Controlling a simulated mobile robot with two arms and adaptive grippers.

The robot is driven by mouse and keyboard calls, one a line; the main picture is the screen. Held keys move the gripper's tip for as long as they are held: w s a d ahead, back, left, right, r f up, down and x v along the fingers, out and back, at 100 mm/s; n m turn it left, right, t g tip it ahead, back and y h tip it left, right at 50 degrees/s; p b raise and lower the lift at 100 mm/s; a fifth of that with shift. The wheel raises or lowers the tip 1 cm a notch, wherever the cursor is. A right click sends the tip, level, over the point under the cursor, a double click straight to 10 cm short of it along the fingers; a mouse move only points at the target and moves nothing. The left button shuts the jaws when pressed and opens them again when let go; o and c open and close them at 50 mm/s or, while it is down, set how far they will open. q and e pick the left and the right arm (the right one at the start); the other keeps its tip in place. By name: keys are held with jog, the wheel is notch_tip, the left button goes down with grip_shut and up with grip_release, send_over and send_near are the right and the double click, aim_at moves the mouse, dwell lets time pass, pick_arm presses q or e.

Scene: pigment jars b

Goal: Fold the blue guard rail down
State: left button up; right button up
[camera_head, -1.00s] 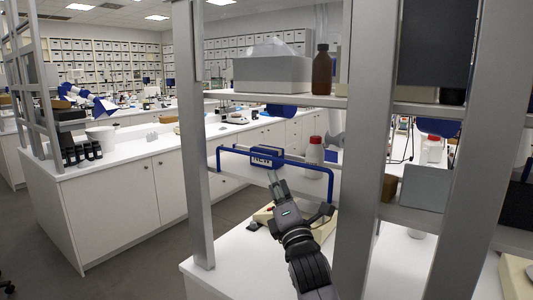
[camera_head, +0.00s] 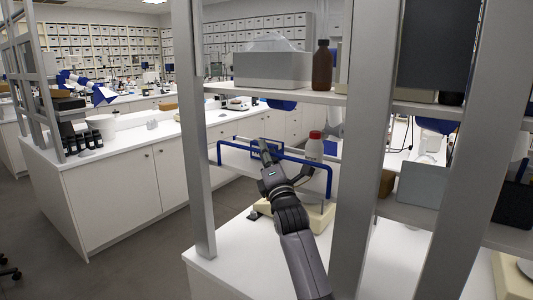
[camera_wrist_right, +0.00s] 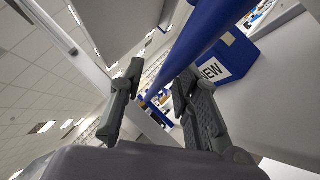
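The blue guard rail (camera_head: 312,162) stands raised along the front of the lower shelf, its top bar running between two short end posts. My right gripper (camera_head: 266,150) is at the top bar, left of its middle, and covers part of it. In the right wrist view, the rail (camera_wrist_right: 203,32) runs diagonally toward the space between the fingertips of my open right gripper (camera_wrist_right: 155,88). The fingers are apart, and I cannot tell whether they touch the bar. My left gripper is not in view.
Grey uprights (camera_head: 363,150) flank the shelf. The upper shelf (camera_head: 290,95) holds a grey box (camera_head: 272,72) and a brown bottle (camera_head: 322,68).

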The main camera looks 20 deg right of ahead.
jog(key=shift+c, duration=0.5)
grip_shut()
